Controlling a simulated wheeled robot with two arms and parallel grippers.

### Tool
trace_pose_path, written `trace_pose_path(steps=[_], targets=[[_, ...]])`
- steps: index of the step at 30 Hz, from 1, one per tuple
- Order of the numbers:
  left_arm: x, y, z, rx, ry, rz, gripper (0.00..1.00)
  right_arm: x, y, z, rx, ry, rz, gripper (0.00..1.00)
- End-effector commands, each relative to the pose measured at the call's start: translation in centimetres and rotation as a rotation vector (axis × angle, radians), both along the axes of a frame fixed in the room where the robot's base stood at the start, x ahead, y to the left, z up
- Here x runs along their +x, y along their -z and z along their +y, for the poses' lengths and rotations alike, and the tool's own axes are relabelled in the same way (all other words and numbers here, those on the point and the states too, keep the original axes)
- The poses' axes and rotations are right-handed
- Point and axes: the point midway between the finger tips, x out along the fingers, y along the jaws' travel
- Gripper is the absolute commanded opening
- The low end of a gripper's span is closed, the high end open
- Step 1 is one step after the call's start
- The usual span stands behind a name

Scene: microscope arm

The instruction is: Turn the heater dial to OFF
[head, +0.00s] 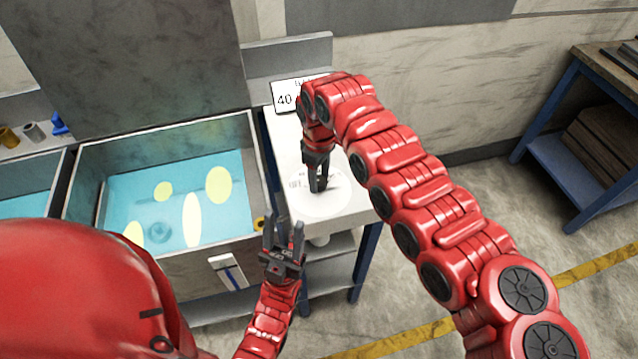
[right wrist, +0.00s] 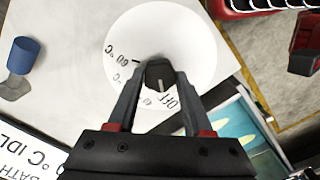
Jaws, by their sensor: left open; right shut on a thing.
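The heater dial is a small black knob (right wrist: 158,74) on a round white plate (right wrist: 190,38) with printed temperature marks and the word OFF. A pale line on the knob points down in the right wrist view, towards the OFF lettering. My right gripper (right wrist: 159,69) is shut on the knob, one finger on each side. In the head view my right gripper (head: 318,187) reaches down onto the plate (head: 330,208) and hides the knob. My left gripper (head: 284,228) is open and empty, in front of the bench beside the tank.
A tank of blue water (head: 160,185) stands left of the dial's white bench (head: 350,208). A display sign (head: 284,99) reading 40 is at the back; its lettering also shows in the right wrist view (right wrist: 30,150). A blue cylindrical piece (right wrist: 24,55) stands near the dial.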

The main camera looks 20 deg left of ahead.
Motion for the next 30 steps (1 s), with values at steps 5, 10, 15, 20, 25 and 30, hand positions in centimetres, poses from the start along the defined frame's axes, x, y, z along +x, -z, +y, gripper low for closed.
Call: trace_pose_path(steps=[5,10,15,20,25,30], targets=[[0.0,1.19,0.0,0.0,0.0,0.0,0.5,0.02,0.2,0.01,0.0,-0.058,-0.001,0.0],[0.0,1.4,0.0,0.0,0.0,0.0,0.5,0.01,0.03,0.04,0.001,-0.083,-0.001,0.0],[-0.01,1.38,0.0,0.0,0.0,0.0,0.5,0.0,-0.05,0.04,0.001,-0.087,0.0,0.0],[0.0,1.36,0.0,0.0,0.0,0.0,0.5,0.0,-0.05,0.04,0.001,-0.087,0.0,0.0],[0.0,1.37,0.0,0.0,0.0,0.0,0.5,-0.01,-0.05,0.04,0.0,-0.086,-0.001,0.72],[-0.01,1.36,0.0,0.0,0.0,0.0,0.5,-0.01,-0.04,0.04,0.0,-0.086,0.0,0.81]])
